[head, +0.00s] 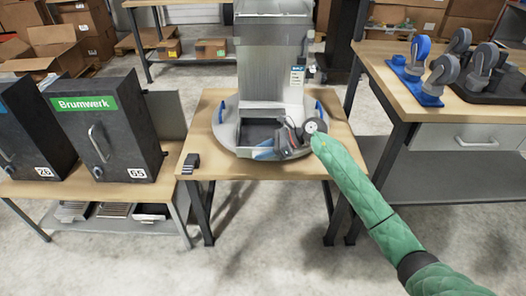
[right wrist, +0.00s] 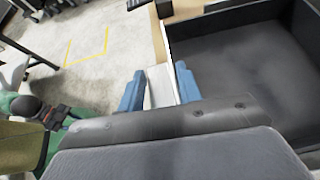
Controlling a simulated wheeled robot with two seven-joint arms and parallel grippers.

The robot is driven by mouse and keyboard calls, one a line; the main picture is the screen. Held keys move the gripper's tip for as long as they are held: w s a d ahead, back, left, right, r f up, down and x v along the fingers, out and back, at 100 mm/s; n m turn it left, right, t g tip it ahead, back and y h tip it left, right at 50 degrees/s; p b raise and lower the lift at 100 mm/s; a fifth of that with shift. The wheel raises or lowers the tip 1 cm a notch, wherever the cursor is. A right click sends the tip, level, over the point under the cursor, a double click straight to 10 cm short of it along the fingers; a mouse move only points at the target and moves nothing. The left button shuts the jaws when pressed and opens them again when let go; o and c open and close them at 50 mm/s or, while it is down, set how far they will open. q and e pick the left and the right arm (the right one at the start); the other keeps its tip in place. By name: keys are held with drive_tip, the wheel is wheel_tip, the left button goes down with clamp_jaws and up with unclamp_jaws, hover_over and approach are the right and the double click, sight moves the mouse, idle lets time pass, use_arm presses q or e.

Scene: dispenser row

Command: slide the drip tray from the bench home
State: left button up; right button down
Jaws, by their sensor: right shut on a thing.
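The drip tray (head: 259,133) is a dark, open, shallow box at the foot of the metal dispenser (head: 270,65), at its front opening. How deep it sits in the opening I cannot tell. In the right wrist view the drip tray (right wrist: 245,75) fills the right side, and its inside looks empty. My right gripper (head: 275,150) is at the tray's front. Its blue fingers (right wrist: 159,88) are shut on a pale, flat piece at the tray's front edge, and the gripper partly hides the tray in the head view. My left gripper is out of view.
The dispenser has a round base with blue handles on a wooden bench (head: 225,170). A small dark block (head: 190,163) lies at the bench's front left. Dark Brumwerk cabinets (head: 105,130) stand left; a table with casters (head: 432,75) stands right.

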drive_tip(key=shift+w, duration=0.25)
drive_tip(key=shift+w+b, duration=0.35)
drive_tip(key=shift+b, duration=0.15)
drive_tip(key=shift+w+b, duration=0.3)
drive_tip(key=shift+w, duration=0.05)
drive_tip(key=shift+w+b, duration=0.3)
drive_tip(key=shift+w, duration=0.05)
drive_tip(key=shift+w+b, duration=0.3)
drive_tip(key=shift+w, duration=0.05)
drive_tip(key=shift+w+b, duration=0.3)
drive_tip(key=shift+w+f+b, duration=0.1)
drive_tip(key=shift+w+b, duration=0.2)
drive_tip(key=shift+w, duration=0.05)
drive_tip(key=shift+w+b, duration=0.3)
drive_tip(key=shift+w, duration=0.05)
